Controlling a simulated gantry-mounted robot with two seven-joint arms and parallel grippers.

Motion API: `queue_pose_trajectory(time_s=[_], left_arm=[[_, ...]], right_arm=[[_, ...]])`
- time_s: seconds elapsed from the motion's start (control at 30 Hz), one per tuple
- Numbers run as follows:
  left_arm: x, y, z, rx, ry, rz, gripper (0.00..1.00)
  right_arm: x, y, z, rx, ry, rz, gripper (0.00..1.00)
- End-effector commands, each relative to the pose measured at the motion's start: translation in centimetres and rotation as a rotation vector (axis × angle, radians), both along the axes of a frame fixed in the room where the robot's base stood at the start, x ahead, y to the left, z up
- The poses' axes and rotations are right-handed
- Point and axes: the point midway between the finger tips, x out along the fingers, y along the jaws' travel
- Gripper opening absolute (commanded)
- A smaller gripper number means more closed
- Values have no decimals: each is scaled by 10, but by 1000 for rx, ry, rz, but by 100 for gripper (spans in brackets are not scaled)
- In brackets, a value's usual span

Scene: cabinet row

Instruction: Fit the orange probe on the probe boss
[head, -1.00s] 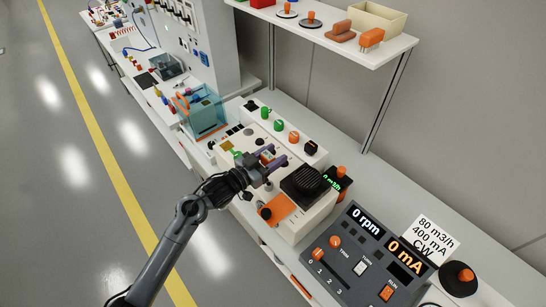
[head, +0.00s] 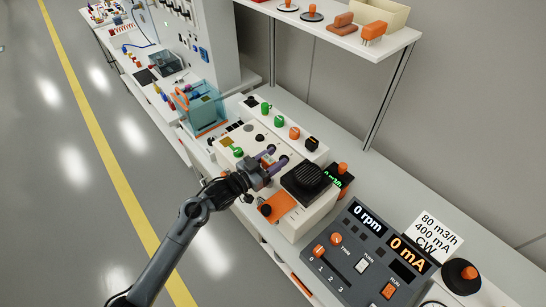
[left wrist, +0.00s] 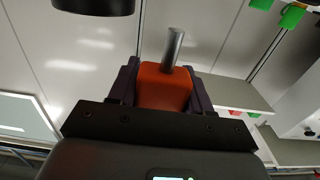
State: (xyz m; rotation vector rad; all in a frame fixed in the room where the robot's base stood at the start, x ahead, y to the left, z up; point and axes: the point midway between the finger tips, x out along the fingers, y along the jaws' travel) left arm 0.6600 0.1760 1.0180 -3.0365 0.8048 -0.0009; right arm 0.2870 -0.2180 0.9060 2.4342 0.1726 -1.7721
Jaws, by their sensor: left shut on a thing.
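My left gripper (head: 273,165) is over the cream instrument panel (head: 238,165), left of the ribbed black block. In the left wrist view it (left wrist: 160,92) is shut on the orange probe (left wrist: 160,88), a block with a bare metal pin (left wrist: 172,48) pointing away from the gripper. A dark round part (left wrist: 95,5) shows at the top of the left wrist view, apart from the pin. I cannot tell which part is the probe boss. My right gripper is out of view.
The ribbed black block (head: 306,181) stands close to the gripper. Green, orange and black knobs (head: 294,133) line the panel's back. An orange pad (head: 277,207) lies in front. A grey meter console (head: 361,260) is at the right, and a shelf (head: 335,38) hangs above.

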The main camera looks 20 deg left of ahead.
Motion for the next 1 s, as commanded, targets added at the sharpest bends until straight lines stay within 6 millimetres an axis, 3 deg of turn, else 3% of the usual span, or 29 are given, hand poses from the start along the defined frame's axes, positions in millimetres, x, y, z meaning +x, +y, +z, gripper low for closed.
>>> queue_pose_trajectory(time_s=[0.3, 1.0], left_arm=[[0, 0, -18, 0, 1, 1, 18], [0, 0, -18, -1, 0, 1, 18]], right_arm=[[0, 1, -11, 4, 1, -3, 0], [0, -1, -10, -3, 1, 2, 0]])
